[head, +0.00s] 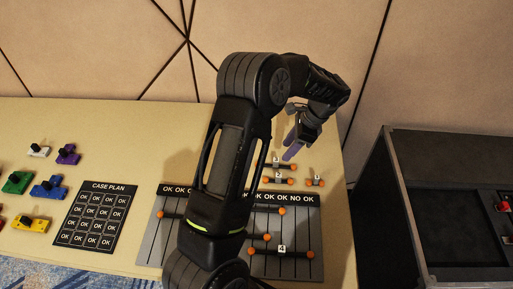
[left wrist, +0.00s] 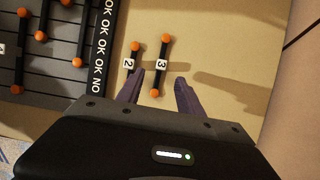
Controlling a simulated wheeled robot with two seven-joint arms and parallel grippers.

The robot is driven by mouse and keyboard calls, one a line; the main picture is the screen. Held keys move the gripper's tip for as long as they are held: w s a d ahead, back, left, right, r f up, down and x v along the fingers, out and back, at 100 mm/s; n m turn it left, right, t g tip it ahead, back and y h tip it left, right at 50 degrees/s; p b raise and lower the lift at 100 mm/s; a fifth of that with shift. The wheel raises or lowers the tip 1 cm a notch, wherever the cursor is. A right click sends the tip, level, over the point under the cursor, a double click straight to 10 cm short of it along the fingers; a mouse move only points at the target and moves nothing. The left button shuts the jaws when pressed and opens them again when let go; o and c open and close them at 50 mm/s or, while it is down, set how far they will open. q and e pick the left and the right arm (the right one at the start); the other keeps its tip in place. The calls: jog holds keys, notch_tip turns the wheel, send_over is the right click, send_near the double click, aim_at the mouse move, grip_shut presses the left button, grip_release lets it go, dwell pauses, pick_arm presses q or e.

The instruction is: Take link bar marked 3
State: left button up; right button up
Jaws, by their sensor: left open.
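The link bar marked 3 (left wrist: 164,52) is a dark bar with orange ends and a white tag, lying on the table. In the left wrist view it lies between my left gripper's two purple fingertips (left wrist: 159,77), which are open and hold nothing. The bar marked 2 (left wrist: 135,50) lies beside it, close to the left finger. In the head view my left gripper (head: 294,148) is just above and behind the bar marked 3 (head: 283,165), whose tag is too small to read there. My right gripper is not in view.
A grey board (head: 318,230) with a black header holds several link bars, one marked 4 (head: 297,253). A short orange-ended bar (head: 315,182) lies by the table's right edge. A case plan sheet (head: 97,216) and coloured blocks lie left. A dark case (head: 440,170) stands right.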

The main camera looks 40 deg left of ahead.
aim_at(276, 163)
pick_arm(q)
jog(key=shift+s+a+f, duration=0.25)
jog(key=shift+a+f, duration=0.3)
jog(key=shift+f, duration=0.1)
jog(key=shift+s+a+f, duration=0.1)
jog(key=shift+f, duration=0.35)
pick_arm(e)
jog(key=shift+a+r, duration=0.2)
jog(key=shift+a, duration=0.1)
